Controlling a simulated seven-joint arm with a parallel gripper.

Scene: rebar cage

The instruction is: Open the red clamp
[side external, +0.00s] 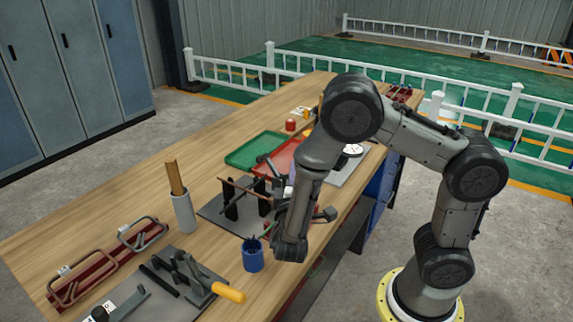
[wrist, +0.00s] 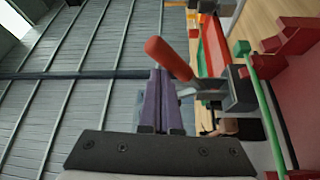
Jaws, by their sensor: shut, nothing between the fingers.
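The red clamp shows in the wrist view as a tilted red handle (wrist: 168,58) joined to a grey metal lever and a dark body (wrist: 238,90). My gripper (wrist: 160,80) has its two purple-grey fingers shut side by side, with nothing between them. The handle crosses the picture at the fingertips; I cannot tell whether they touch it. In the side view my arm hides most of the gripper and I cannot make out the red handle.
A blue cup (side external: 253,256), a grey holder with a wooden rod (side external: 183,212) and a yellow-handled clamp (side external: 228,293) stand on the wooden bench (side external: 120,205). Green (side external: 257,151) and red trays lie behind. A green bar (wrist: 268,115) and red blocks (wrist: 290,40) are right of the clamp.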

